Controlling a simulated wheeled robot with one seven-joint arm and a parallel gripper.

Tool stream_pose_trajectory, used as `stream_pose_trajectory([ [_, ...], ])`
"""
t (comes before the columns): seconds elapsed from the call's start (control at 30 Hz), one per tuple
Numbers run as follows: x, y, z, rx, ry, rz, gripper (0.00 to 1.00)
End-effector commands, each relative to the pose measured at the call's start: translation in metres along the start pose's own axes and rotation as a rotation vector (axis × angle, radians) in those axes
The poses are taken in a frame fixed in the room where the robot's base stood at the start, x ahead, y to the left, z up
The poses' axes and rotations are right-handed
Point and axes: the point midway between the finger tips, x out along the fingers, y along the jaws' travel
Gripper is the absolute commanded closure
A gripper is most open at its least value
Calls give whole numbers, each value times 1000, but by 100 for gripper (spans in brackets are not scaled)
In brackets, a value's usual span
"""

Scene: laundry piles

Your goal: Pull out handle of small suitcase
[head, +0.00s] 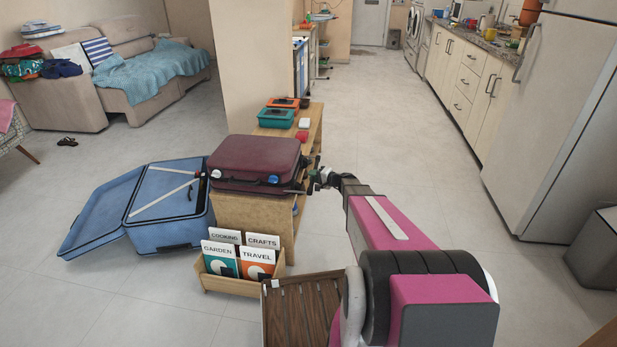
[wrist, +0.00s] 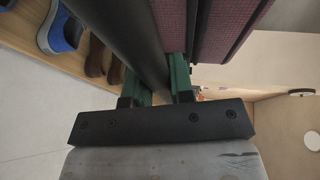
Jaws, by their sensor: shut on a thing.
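The small suitcase (head: 255,160) is maroon and lies flat on top of a wooden shelf unit, left of centre in the head view. Its maroon fabric side (wrist: 228,25) shows at the upper right of the wrist view. My gripper (head: 312,183) is at the suitcase's right side. In the wrist view its green fingers (wrist: 160,80) are closed around a dark bar-like handle (wrist: 128,32) running beside the suitcase. The far fingertips are partly hidden by the handle, and the contact is small and dark in the head view.
An open blue suitcase (head: 165,205) lies on the floor to the left. A book box (head: 230,285) stands in front of the shelf unit (head: 238,212). Shoes (wrist: 62,30) sit on a lower shelf. Teal and orange boxes (head: 276,118) are behind. Floor to the right (head: 400,150) is clear.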

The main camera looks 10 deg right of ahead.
Motion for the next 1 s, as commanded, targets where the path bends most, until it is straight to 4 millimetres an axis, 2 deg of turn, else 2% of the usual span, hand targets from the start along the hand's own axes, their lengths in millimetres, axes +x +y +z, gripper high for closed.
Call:
stream_pose_trajectory([
  [0.4, -112, 24, -47, 0, 4, 2, 100],
  [0.6, -157, 34, -66, 0, 3, 1, 100],
  [0.8, -186, 40, -77, 0, 2, 1, 100],
  [1.0, -197, 43, -81, 0, 0, 1, 100],
])
